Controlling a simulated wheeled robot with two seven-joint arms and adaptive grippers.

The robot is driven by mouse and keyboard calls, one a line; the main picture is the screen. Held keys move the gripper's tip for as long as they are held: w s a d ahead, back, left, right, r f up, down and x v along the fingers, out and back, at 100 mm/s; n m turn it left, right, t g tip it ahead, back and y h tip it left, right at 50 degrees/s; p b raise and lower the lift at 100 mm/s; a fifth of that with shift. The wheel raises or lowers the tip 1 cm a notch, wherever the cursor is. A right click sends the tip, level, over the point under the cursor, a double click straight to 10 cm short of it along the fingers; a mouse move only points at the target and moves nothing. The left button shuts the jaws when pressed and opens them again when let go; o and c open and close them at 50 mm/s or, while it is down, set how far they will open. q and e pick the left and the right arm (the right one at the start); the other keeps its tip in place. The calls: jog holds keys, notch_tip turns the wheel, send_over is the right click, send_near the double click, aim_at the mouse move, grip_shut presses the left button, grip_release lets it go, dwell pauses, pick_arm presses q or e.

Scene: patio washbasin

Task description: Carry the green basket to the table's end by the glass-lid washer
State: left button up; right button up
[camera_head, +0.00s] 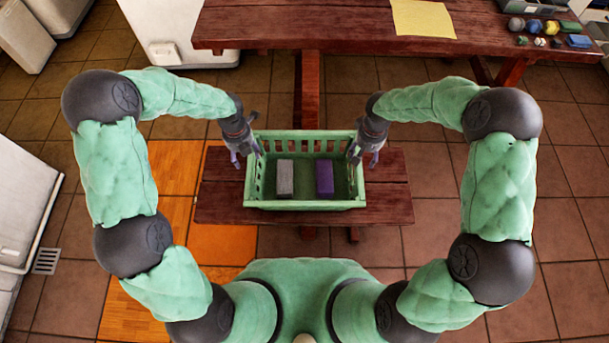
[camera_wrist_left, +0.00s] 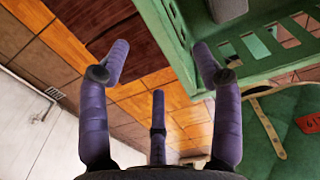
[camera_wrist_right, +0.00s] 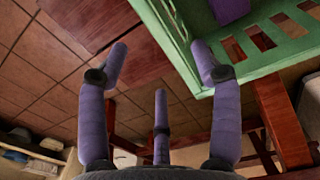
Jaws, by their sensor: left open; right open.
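The green basket (camera_head: 305,204) stands upright on a low dark-red wooden bench (camera_head: 390,190). A grey block (camera_head: 285,178) and a purple block (camera_head: 325,178) lie inside it. My left gripper (camera_head: 243,158) is open at the basket's left end. In the left wrist view, one finger is close to the green wall (camera_wrist_left: 185,50) and the others are outside it. My right gripper (camera_head: 366,158) is open at the right end. The right wrist view shows the green wall (camera_wrist_right: 178,45) beside one finger. I cannot tell whether fingers touch the basket. The glass-lid washer cannot be made out.
A long dark-red table (camera_head: 310,25) crosses the back. A yellow sheet (camera_head: 423,19) lies on it, with several small balls and blocks (camera_head: 534,27) at its right. White appliances stand at the back left (camera_head: 180,30) and left edge (camera_head: 25,190). Tiled floor is open at right.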

aim_at(248, 165)
pick_arm(q)
notch_tip(248, 165, down, 8)
jog(key=shift+f, duration=0.1)
pick_arm(e)
notch_tip(248, 165, down, 8)
jog(key=shift+f, duration=0.1)
pick_arm(q)
grip_shut()
pick_arm(e)
grip_shut()
